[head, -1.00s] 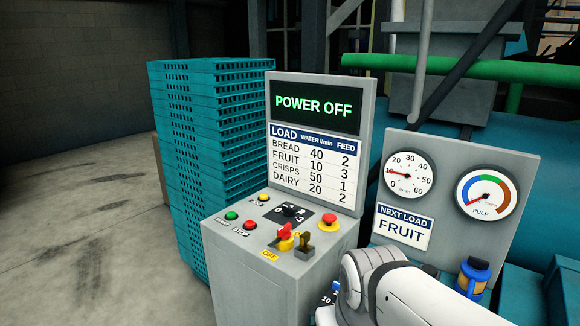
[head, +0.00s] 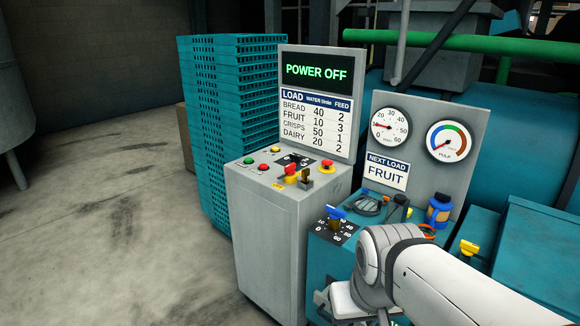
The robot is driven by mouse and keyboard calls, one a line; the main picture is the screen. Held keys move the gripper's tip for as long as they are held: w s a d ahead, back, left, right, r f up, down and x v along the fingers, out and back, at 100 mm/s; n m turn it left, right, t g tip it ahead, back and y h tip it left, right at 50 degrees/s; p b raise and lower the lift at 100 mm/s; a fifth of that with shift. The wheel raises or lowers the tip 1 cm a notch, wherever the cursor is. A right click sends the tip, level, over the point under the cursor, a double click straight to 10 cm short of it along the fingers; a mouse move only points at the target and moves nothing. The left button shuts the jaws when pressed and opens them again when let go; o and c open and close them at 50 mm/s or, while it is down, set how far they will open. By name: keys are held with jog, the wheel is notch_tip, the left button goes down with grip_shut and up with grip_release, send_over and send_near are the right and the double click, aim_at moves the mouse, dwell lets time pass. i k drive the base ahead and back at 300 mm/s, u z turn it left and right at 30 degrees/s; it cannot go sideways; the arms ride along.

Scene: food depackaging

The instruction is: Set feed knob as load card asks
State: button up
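The feed knob (head: 293,159) is a small black knob on a dark, numbered plate on top of the grey control cabinet (head: 270,235). Its pointer is too small to read. The load card (head: 386,172) reads NEXT LOAD FRUIT. The load table (head: 315,124) on the cabinet's upright panel gives fruit water 10 and feed 3. The screen (head: 318,71) above it shows POWER OFF in green. My white arm reaches in from the lower right, in front of the teal machine and apart from the knob. My gripper's fingers do not show.
Green and red buttons, a red-and-yellow switch (head: 290,174), a brass-coloured key-like part (head: 307,180) and a red stop button (head: 327,167) crowd the cabinet top. A blue-handled valve (head: 335,215) stands right of the cabinet. Teal crates (head: 232,130) stand behind. The floor at left is clear.

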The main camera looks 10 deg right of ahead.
aim_at(295, 158)
jog(key=u, duration=0.75)
jog(key=i, duration=1.4)
jog(key=z, duration=0.65)
jog(key=i, duration=0.6)
jog(key=z, duration=0.55)
